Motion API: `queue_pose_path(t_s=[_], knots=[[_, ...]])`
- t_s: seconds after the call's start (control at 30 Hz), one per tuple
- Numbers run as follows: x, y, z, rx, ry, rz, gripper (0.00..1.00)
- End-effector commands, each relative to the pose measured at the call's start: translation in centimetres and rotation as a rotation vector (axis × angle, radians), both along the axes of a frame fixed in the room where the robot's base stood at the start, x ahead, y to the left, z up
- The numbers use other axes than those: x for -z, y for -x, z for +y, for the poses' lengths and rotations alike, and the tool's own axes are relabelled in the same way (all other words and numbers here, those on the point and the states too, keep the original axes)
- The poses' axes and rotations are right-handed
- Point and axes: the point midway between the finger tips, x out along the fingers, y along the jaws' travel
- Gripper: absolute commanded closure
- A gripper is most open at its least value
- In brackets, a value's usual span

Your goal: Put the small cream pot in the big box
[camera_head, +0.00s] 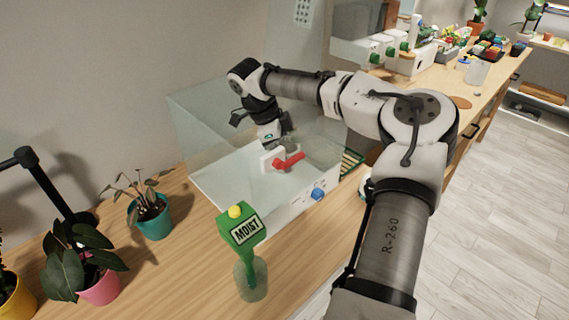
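I cannot pick out the small cream pot for certain. A small pale rounded thing (365,187) shows at the table's front edge, mostly hidden behind my arm, and I cannot tell whether it is the pot. A large clear-walled box (226,181) with a white floor and white front stands mid-table; it looks like the big box. My gripper (273,143) points down inside its walls, above a white fitting with a red handle (288,162). I cannot tell whether they touch. The fingers are too small and covered to read.
A teal pot (151,219) and a pink pot (99,287) with plants are left. A blue knob (318,194) is on the box front. Bare wood lies between the plants and the jar.

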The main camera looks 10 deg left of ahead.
Motion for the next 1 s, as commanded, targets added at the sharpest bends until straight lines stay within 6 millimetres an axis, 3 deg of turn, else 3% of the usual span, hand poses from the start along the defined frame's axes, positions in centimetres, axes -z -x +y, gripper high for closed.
queue_pose_path(t_s=[0.43, 0.87, 0.9, 1.0], knots=[[5.0, 0.0, 0.0, -0.001, 0.001, 0.000, 0.56], [5.8, 0.0, 0.0, 0.001, -0.001, 0.000, 0.56], [5.8, 0.0, 0.0, 0.001, 0.000, 0.000, 0.26], [5.8, 0.0, 0.0, 0.001, 0.000, -0.001, 0.13]])
